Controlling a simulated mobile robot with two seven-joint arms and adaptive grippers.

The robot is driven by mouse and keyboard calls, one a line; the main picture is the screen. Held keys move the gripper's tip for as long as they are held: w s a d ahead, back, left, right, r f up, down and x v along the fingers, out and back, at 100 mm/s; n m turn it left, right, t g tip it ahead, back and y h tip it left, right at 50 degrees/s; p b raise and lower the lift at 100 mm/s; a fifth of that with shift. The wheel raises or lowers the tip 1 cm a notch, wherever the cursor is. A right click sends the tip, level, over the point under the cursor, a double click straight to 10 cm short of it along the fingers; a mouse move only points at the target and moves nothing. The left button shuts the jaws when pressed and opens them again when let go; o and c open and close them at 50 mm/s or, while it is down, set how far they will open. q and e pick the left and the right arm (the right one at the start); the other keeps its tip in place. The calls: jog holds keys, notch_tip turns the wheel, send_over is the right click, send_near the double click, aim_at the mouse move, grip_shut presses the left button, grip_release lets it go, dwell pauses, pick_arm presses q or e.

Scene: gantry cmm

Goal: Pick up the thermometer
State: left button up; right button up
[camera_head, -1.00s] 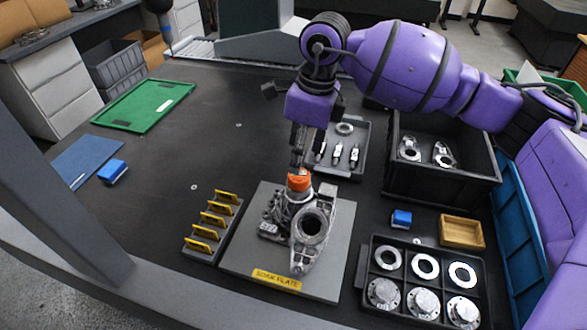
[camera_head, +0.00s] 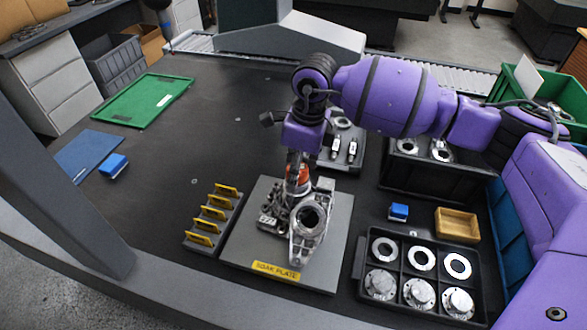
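An orange-topped device (camera_head: 303,174), likely the thermometer, stands on or beside the grey metal casting (camera_head: 308,222) on the soak plate (camera_head: 322,274). My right gripper (camera_head: 295,182) points down at it from above, and a finger covers part of the orange. I cannot tell whether the fingers are closed on it or only beside it. The device's lower part is hidden by the gripper and casting. My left gripper is not in view.
A rack of yellow tags (camera_head: 212,222) is left of the plate. A tray of rings and flanges (camera_head: 366,250), a blue block (camera_head: 398,211) and a wooden tray (camera_head: 457,224) lie right. Black bins (camera_head: 428,180) stand behind.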

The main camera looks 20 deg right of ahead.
jog(key=c, duration=1)
jog(key=shift+c, duration=0.2)
jog(key=shift+r, duration=0.15)
jog(key=shift+w+r, duration=0.1)
jog(key=shift+r, duration=0.15)
notch_tip(320, 180, up, 2)
jog(key=shift+r, duration=0.1)
jog(key=s+d+r, duration=0.2)
jog(key=s+r, duration=0.8)
jog(key=s, duration=0.4)
jog(key=shift+d+b, duration=0.35)
jog(key=shift+b, duration=0.05)
